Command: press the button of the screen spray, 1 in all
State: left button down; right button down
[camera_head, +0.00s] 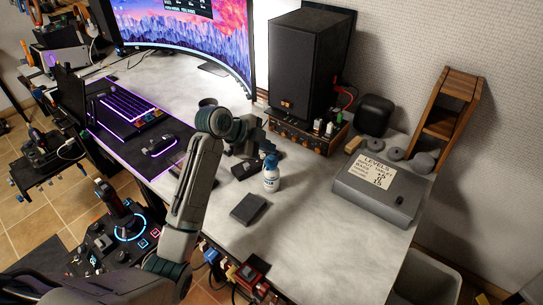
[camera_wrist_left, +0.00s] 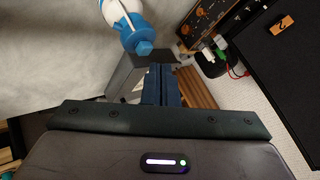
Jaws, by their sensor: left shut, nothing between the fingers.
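The screen spray (camera_head: 271,180) is a small white bottle with a blue top, standing upright on the desk in the head view. In the left wrist view its blue top (camera_wrist_left: 140,42) shows at the upper middle, with part of the white body (camera_wrist_left: 118,10) cut off by the frame edge. My left gripper (camera_head: 264,146) is just behind and above the bottle in the head view. Its closed fingers (camera_wrist_left: 160,72) are empty and lie close below the blue top in the wrist view. I cannot tell whether they touch. My right gripper is not in view.
A dark box (camera_head: 246,168) and a dark flat pad (camera_head: 248,208) lie beside the bottle. An amplifier (camera_head: 300,137) and a tall speaker (camera_head: 300,65) stand behind. A grey case (camera_head: 378,192) is at the right. The front right desk (camera_head: 310,235) is clear.

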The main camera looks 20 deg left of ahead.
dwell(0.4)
pick_arm(q)
jog(key=shift+f, duration=0.2)
jog(key=shift+f, duration=0.25)
dwell(0.3)
jog(key=shift+f, duration=0.35)
jog(key=shift+r, duration=0.1)
jog(key=shift+r+p, duration=0.75)
jog(key=shift+p, duration=0.05)
